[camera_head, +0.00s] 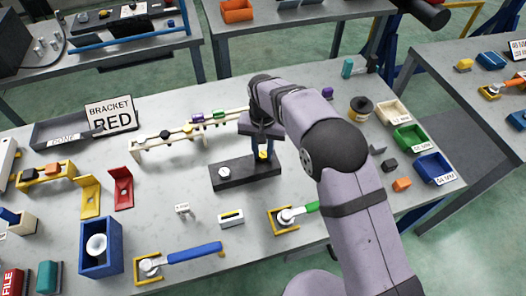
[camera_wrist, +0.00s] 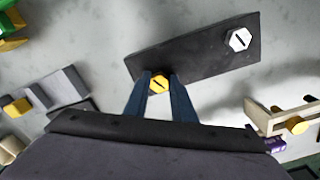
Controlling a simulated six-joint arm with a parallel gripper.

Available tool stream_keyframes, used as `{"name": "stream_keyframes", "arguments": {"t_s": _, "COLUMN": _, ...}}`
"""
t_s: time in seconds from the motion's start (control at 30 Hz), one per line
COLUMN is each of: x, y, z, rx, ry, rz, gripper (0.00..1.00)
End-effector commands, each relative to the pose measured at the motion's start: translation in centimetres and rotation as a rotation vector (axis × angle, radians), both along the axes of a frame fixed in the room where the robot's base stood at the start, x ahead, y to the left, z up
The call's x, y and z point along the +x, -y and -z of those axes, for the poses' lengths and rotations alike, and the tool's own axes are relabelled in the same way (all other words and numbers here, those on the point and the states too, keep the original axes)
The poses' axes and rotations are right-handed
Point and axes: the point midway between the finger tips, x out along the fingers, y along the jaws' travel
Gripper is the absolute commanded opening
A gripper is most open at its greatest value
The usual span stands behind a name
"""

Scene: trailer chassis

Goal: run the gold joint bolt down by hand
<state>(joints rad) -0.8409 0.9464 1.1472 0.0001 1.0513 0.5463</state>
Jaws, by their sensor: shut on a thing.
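The gold joint bolt (camera_wrist: 159,84) has a hex head with a dark slot and sits at one end of a black plate (camera_wrist: 195,60). It also shows in the head view (camera_head: 263,155), between my fingers. My gripper (camera_wrist: 160,80) points down over the plate, its two blue fingers closed on either side of the gold head. A silver bolt (camera_wrist: 238,40) with a slotted hex head sits at the plate's other end, clear of my gripper; it also shows in the head view (camera_head: 224,171). The shank of the gold bolt is hidden.
A cream rail (camera_head: 160,143) with colored pieces stands behind the plate. A ratchet with a green handle (camera_head: 306,209) and one with a blue handle (camera_head: 195,252) lie in front. Cream, green and blue (camera_head: 433,167) bins stand at the right. A "BRACKET RED" sign (camera_head: 111,115) stands at the back left.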

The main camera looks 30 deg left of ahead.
Motion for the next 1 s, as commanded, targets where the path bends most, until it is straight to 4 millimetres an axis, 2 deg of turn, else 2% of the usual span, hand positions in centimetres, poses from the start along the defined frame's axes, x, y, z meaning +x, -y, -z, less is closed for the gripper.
{"name": "stream_keyframes", "arguments": {"t_s": 0.53, "x": 0.3, "y": -0.29, "z": -0.58, "rx": 0.01, "ry": 0.01, "rz": 0.034, "gripper": 0.01}}
{"name": "stream_keyframes", "arguments": {"t_s": 0.57, "x": 0.31, "y": -0.29, "z": -0.59, "rx": 0.01, "ry": 0.01, "rz": 0.034, "gripper": 0.28}}
{"name": "stream_keyframes", "arguments": {"t_s": 0.6, "x": 0.31, "y": -0.3, "z": -0.59, "rx": 0.01, "ry": 0.01, "rz": 0.034, "gripper": 0.38}}
{"name": "stream_keyframes", "arguments": {"t_s": 0.63, "x": 0.29, "y": -0.29, "z": -0.57, "rx": 0.01, "ry": 0.01, "rz": 0.034, "gripper": 0.42}}
{"name": "stream_keyframes", "arguments": {"t_s": 1.0, "x": 0.15, "y": -0.16, "z": -0.47, "rx": 0.005, "ry": 0.005, "rz": 0.033, "gripper": 0.42}}
